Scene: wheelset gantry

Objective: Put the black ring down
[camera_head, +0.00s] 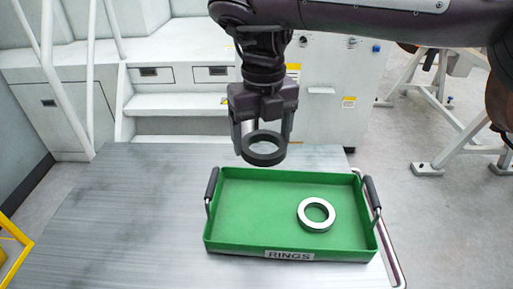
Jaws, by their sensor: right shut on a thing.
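The black ring (264,159) is held in the fingers of my right gripper (262,140). The gripper points down and is shut on the ring. Ring and gripper appear above the far left part of the green tray (214,232), which is labelled RINGS. The exact height above the tray is hard to tell. A silver ring (316,226) lies flat in the right half of the tray. My left gripper is not in view.
The tray stands on a grey metal table (110,220) and has black side handles (372,192). The left half of the tray floor is clear. White cabinets and steps (178,104) stand behind the table. A metal trestle (432,120) stands at the right.

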